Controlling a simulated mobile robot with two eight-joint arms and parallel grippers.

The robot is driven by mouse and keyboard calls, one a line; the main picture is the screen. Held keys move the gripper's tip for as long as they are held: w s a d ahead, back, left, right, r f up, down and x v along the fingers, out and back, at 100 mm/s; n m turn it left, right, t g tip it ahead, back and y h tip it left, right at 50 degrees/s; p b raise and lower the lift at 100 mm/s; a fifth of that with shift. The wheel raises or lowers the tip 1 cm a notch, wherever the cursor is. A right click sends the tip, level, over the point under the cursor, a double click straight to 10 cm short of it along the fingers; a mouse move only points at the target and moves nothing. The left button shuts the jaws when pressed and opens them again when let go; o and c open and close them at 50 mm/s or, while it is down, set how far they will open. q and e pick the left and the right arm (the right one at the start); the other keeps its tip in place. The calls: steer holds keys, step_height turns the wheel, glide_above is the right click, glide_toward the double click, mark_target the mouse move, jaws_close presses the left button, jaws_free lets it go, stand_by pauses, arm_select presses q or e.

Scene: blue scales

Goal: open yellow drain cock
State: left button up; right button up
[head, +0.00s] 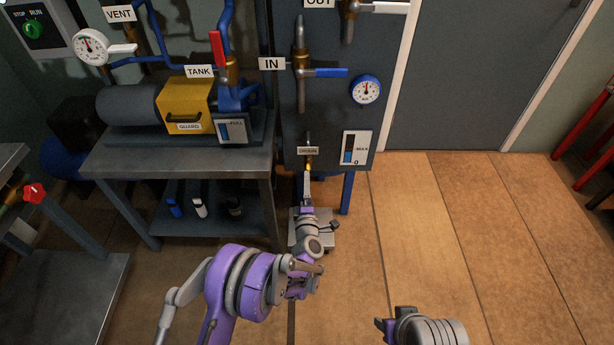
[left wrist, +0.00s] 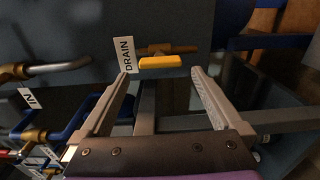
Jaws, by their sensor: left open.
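The yellow drain cock handle (head: 309,166) sits low on the grey panel, under the DRAIN label (head: 308,151). In the left wrist view the yellow handle (left wrist: 160,62) lies level across a brass fitting (left wrist: 166,49), beside the DRAIN label (left wrist: 125,55). My left gripper (head: 307,176) is open, its fingers pointing at the handle. In the left wrist view the handle shows between the left gripper's fingertips (left wrist: 160,73), seemingly just beyond them and untouched. My right gripper (head: 384,326) is at the bottom of the head view, partly cut off, away from the panel.
A blue IN lever (head: 325,72), a blue gauge (head: 366,89) and a level indicator (head: 356,148) are on the panel. A metal bench (head: 180,158) stands left.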

arm_select(q)
steer(key=shift+s, duration=2.25)
arm_select(e)
steer(key=shift+r, duration=0.35)
arm_select(q)
steer(key=shift+r, duration=0.1)
